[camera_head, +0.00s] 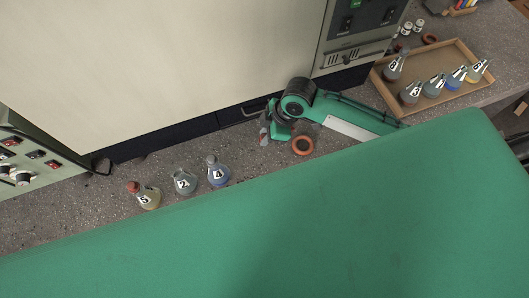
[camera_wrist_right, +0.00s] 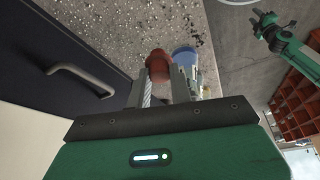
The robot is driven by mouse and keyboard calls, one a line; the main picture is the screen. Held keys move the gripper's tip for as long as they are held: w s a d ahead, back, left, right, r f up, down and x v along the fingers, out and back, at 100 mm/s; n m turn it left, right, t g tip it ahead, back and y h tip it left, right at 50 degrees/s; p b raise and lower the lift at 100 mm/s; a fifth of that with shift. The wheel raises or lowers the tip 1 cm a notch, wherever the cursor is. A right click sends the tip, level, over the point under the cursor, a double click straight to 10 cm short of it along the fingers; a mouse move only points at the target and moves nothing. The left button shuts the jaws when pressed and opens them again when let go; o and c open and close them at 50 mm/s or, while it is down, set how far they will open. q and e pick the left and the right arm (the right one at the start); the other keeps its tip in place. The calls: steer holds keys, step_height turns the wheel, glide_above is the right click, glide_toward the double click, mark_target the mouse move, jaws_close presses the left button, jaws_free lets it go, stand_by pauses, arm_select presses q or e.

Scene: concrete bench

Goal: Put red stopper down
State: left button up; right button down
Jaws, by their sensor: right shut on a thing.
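My right gripper (camera_head: 264,134) is over the bench in the head view, shut on a red stopper. In the right wrist view the red stopper (camera_wrist_right: 158,66) shows at the tips of the gripper's fingers (camera_wrist_right: 164,84). In the head view a flask marked 5 (camera_head: 148,199) with yellow contents has a red stopper in its neck. Left of the gripper also stand a flask marked 2 (camera_head: 185,182) and a blue flask marked 4 (camera_head: 217,173). A green arm with a small gripper (camera_wrist_right: 266,19), seemingly my left, shows far off in the right wrist view; its jaws are too small to read.
An orange-brown ring (camera_head: 303,145) lies on the speckled bench beside my right arm. A wooden tray (camera_head: 437,112) with several numbered flasks stands at the right. A large cabinet (camera_head: 170,65) walls the back. Bare bench (camera_head: 60,208) shows left of flask 5.

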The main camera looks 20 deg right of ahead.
step_height(320, 180, down, 13)
steer(key=shift+r+p, duration=0.15)
steer(key=shift+p, duration=0.6)
steer(key=shift+f, duration=0.3)
steer(key=shift+f, duration=0.15)
steer(key=c, duration=1.3)
jaws_free()
steer(key=shift+o, duration=0.2)
steer(key=shift+r, duration=0.2)
steer(key=b+v, duration=0.1)
steer(key=v, duration=1.1)
steer(key=shift+b, duration=0.3)
